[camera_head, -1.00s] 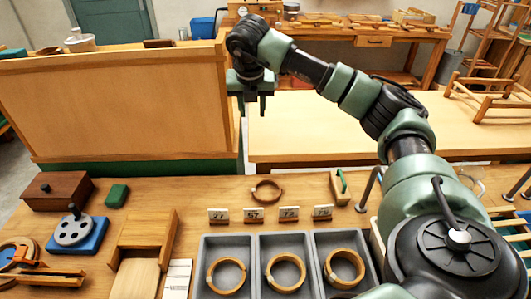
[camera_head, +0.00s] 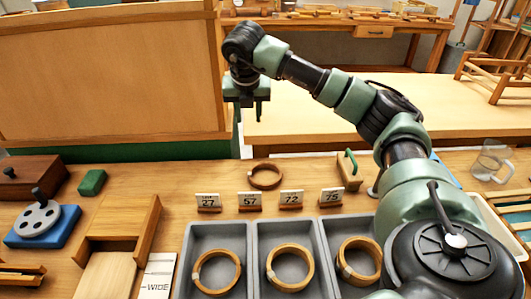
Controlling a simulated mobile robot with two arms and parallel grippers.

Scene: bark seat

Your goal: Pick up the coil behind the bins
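A brown wooden coil (camera_head: 265,185) lies flat on the workbench, behind the row of number cards and the grey bins. Three grey bins stand side by side: left (camera_head: 217,231), middle (camera_head: 284,229) and right (camera_head: 345,224). Each holds one similar coil, the left (camera_head: 216,291), the middle (camera_head: 290,288) and the right (camera_head: 344,262). My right gripper (camera_head: 249,112) points down, with its two fingers apart and nothing between them. It hangs in the air above and beyond the loose coil in the picture, not touching it. My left gripper is out of view.
Cards 27 (camera_head: 208,202), 57 (camera_head: 249,201), 72 (camera_head: 290,200) and 75 (camera_head: 331,197) stand between coil and bins. A green-handled wooden block (camera_head: 347,172) is right of the coil. A tall wooden panel (camera_head: 110,80) rises at the back left. Bench around the coil is clear.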

